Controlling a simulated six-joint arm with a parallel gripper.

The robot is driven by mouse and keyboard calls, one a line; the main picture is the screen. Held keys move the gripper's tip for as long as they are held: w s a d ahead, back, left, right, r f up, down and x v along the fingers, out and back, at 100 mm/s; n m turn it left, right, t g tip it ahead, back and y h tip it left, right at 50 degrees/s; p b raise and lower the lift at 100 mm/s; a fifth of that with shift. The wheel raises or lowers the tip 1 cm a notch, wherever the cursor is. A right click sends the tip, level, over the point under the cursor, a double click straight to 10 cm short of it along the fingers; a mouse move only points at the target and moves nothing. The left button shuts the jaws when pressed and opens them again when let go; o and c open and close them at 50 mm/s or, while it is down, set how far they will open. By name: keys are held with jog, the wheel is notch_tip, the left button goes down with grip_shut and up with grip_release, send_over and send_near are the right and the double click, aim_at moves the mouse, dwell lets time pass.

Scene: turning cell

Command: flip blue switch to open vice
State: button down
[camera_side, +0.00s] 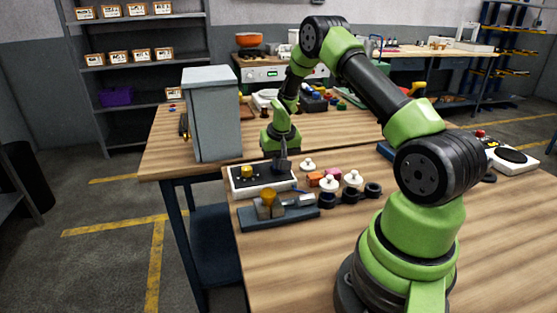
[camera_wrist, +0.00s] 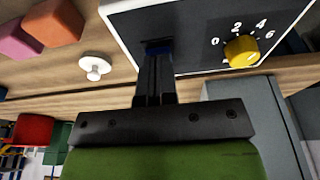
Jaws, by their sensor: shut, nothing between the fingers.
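A control panel (camera_side: 263,187) with a black face and white edge lies on the wooden table. It also shows in the wrist view (camera_wrist: 198,32). It carries a yellow knob (camera_wrist: 241,50) with numbers around it. The blue switch (camera_wrist: 157,43) shows only as a sliver of blue at my fingertips and is mostly hidden by them. My gripper (camera_wrist: 158,62) is shut and empty, its tips at the switch; I cannot tell whether they touch it. In the side view my gripper (camera_side: 283,167) is over the panel's right part. The vice (camera_side: 283,217), grey with a brass-coloured piece at its jaws, lies in front of the panel.
A grey cabinet (camera_side: 211,115) stands behind the panel to the left. Right of the panel are an orange cube (camera_side: 314,179), a pink cube (camera_side: 333,173), white knobbed pieces (camera_side: 352,180) and black rings (camera_side: 350,196). The table's front right is clear.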

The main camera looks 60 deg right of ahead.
jog(key=shift+s+a+f, duration=0.15)
jog(key=shift+f, duration=0.25)
jog(key=shift+r, duration=0.1)
jog(key=shift+w+d+r, duration=0.25)
jog(key=shift+w+d, duration=0.3)
jog(key=shift+r, duration=0.35)
jog(key=s+a+v, duration=0.1)
jog(key=v, duration=1.2)
jog(key=shift+s+a+f, duration=0.2)
